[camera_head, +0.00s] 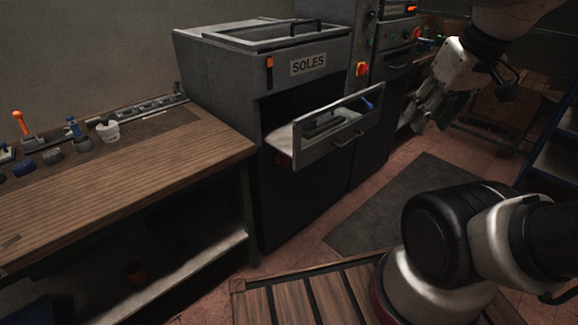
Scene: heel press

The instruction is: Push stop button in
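A red control on a yellow plate (362,69), which looks like a stop button, sits on the side of the grey machine in the middle back. It is small, and I cannot tell whether it is pushed in. My gripper (432,114) hangs in the air at the upper right, to the right of the machine and apart from these controls. Its fingers point down; whether they are open or shut is unclear.
The grey cabinet marked SOLES (308,64) has its drawer (345,135) pulled out toward the aisle. A wooden workbench (130,180) with small tools is at left. A dark mat (390,207) lies on open floor. Blue shelving (556,150) stands at right.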

